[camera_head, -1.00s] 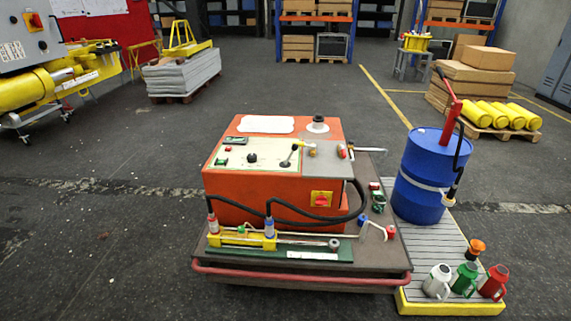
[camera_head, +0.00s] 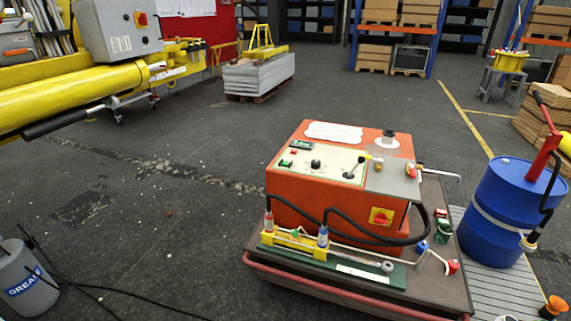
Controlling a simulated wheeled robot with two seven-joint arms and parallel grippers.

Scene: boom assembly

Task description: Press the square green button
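The orange machine (camera_head: 290,205) stands on a cart right of centre. On its cream control panel (camera_head: 330,168), near the left edge, is a small green button (camera_head: 286,163); its exact shape is too small to tell. A small red button (camera_head: 293,151) sits just behind it, and a dark green display (camera_head: 301,144) behind that. A black knob (camera_head: 315,164) and a lever (camera_head: 354,168) are further right on the panel. Nothing covers the green button. Neither of my grippers is in view.
The cart's red rail (camera_head: 330,291) borders its front. A blue drum (camera_head: 505,210) stands at the right. A grey grease bucket (camera_head: 25,280) with black cables is at the lower left. Yellow machinery (camera_head: 90,88) fills the upper left. The floor left of the cart is mostly clear.

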